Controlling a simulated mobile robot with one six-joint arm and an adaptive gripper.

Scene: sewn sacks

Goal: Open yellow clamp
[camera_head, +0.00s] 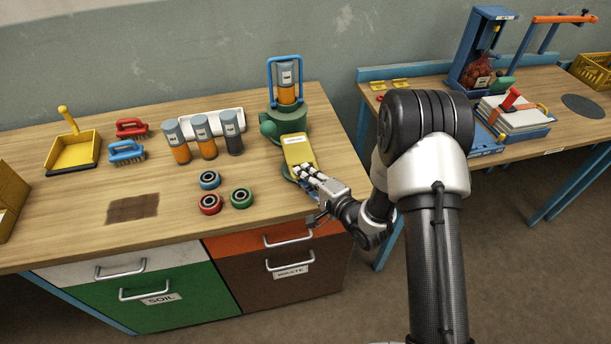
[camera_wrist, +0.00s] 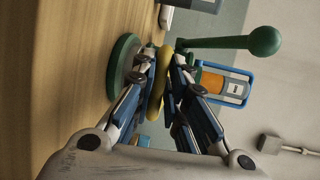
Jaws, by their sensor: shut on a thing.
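The yellow clamp (camera_head: 296,146) is a flat yellow piece with a pale label at the front of a round green device (camera_head: 292,122) on the left bench. My gripper (camera_head: 312,172) reaches it from the front right. In the wrist view my gripper (camera_wrist: 160,82) is shut on the yellow clamp (camera_wrist: 158,93), seen edge-on between the fingers. The green device's disc (camera_wrist: 122,66) is left of the fingers there. A lever with a green ball (camera_wrist: 263,41) sticks out to the right. A blue frame (camera_wrist: 250,85) stands around a labelled orange-and-grey tube (camera_wrist: 212,84).
Labelled tubes (camera_head: 203,137) and coloured rings (camera_head: 240,197) stand left of the device. Brushes (camera_head: 127,151) and a yellow dustpan (camera_head: 72,150) lie farther left. A second bench (camera_head: 545,90) holds a blue stand (camera_head: 472,45) with a red net sack. Bare wood lies at the front.

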